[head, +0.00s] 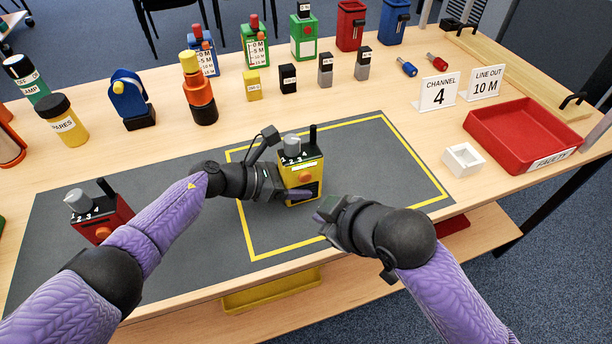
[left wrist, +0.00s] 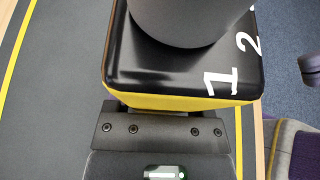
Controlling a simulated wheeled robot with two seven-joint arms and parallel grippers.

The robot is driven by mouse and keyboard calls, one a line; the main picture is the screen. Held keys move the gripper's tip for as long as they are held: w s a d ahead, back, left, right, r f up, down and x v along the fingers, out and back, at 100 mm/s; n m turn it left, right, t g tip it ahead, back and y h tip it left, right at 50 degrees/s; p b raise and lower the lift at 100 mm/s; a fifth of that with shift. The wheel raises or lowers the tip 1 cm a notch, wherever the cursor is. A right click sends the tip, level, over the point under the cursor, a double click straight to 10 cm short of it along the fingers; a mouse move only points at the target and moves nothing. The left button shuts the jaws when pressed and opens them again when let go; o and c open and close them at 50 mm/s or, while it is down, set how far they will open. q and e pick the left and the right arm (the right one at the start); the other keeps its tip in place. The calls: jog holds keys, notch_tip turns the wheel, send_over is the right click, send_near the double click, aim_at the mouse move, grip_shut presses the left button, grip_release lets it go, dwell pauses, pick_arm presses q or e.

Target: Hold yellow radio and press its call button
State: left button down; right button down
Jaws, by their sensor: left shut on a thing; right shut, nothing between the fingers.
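The yellow radio (head: 312,164) is upright inside the yellow outline on the grey mat. It has a black top with a grey knob, a black antenna and channel numbers, and an orange round call button (head: 305,177) on its front. My left gripper (head: 287,187) is shut on the radio from the left, one finger across the lower front. The left wrist view shows the radio's black top and yellow edge (left wrist: 180,103) close against the gripper. My right gripper (head: 323,217) is shut and empty, in front and to the lower right of the radio, apart from the button.
A red radio (head: 112,217) stands at the mat's left. A red tray marked FAULTY (head: 527,132), a small white holder (head: 463,159) and CHANNEL 4 (head: 438,92) and LINE OUT signs (head: 486,83) are at right. Several bottles and blocks line the back. The mat's right part is clear.

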pick_arm(q)
grip_release()
jog(key=shift+a+r, duration=0.1)
pick_arm(e)
jog(key=shift+r, duration=0.1)
pick_arm(q)
jog(key=shift+p+v, duration=0.85)
jog(key=shift+v, duration=0.55)
jog(key=shift+p+v, duration=1.05)
jog(key=shift+v, duration=2)
pick_arm(e)
notch_tip(320, 180, up, 4)
jog(key=shift+r, duration=0.1)
